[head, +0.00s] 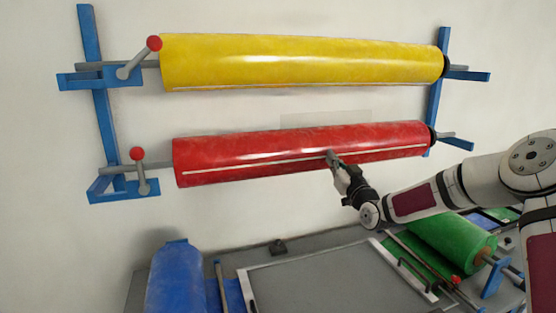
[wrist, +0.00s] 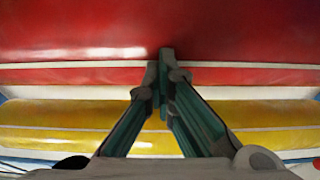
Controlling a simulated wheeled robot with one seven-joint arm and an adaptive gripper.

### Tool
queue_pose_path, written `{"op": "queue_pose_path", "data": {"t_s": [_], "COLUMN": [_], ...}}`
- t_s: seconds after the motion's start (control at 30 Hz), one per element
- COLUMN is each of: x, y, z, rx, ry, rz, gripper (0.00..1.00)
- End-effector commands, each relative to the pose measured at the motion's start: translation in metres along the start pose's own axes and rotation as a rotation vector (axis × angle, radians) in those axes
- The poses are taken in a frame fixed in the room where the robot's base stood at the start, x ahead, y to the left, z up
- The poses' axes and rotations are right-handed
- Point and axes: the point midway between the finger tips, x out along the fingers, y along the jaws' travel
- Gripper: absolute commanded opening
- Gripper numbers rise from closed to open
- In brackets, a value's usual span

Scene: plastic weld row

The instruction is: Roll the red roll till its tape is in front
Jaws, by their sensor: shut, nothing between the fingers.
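The red roll (head: 250,148) hangs level on the lower wall brackets. A thin pale strip, apparently its tape (head: 230,168), runs along its length on the side facing me, a little below the middle. My gripper (head: 331,156) is shut and empty, its tips at the front of the red roll by the strip. I cannot tell for sure whether they touch. In the wrist view my gripper (wrist: 165,52) reaches across the pale strip (wrist: 90,65) onto the red roll (wrist: 70,30); the fingertips hide a short piece of the strip.
A yellow roll (head: 300,62) hangs above on blue brackets (head: 95,80). Red-knobbed cranks (head: 139,170) stick out at the left ends. Below are a grey bench (head: 320,280), a blue roll (head: 175,280) and a green roll (head: 450,240). Bare wall lies between the hanging rolls.

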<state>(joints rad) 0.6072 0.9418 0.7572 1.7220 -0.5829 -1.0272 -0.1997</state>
Motion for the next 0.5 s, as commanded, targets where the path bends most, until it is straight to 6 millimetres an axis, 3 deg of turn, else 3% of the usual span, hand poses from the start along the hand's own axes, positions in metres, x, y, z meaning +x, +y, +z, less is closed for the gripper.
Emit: {"op": "queue_pose_path", "data": {"t_s": [0.03, 0.5], "x": [0.013, -0.021], "y": [-0.005, -0.004], "z": [-0.018, -0.027], "rx": [0.0, -0.002], "ry": [0.042, 0.039], "rz": [-0.003, -0.002], "gripper": [0.0, 0.0]}}
